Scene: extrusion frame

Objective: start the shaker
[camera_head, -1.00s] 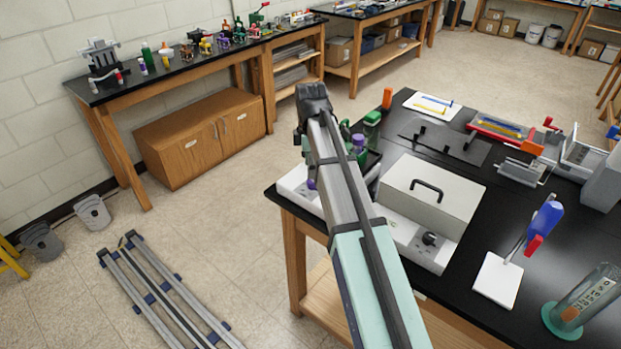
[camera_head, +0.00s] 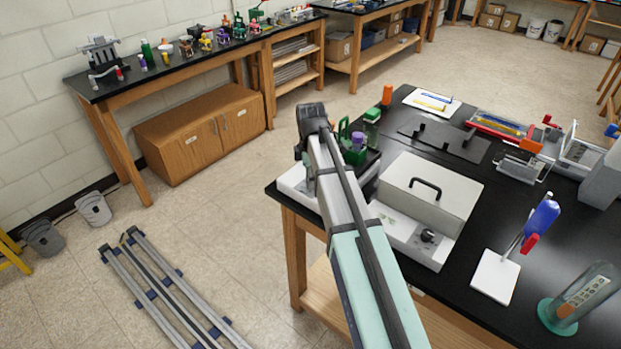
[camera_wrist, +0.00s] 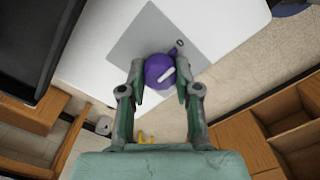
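The white-bodied shaker (camera_head: 293,180) stands at the table's near left corner, partly hidden by my arm. On it is a dark platform (camera_head: 369,168) with green and purple-topped vessels (camera_head: 357,142). In the wrist view a purple knob (camera_wrist: 160,72) with a white mark sits on a grey panel (camera_wrist: 130,42) of a white body, apparently the shaker's. My gripper (camera_wrist: 160,70) has a finger on each side of the knob, its tips close to it. Whether they touch it is unclear. In the head view the fingertips and knob are hidden by my arm.
Right of the shaker is a white lidded box (camera_head: 430,195) with a black handle and a dark knob (camera_head: 428,236). A stand with a blue bottle (camera_head: 541,215) and a clear cylinder (camera_head: 588,290) are farther right.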

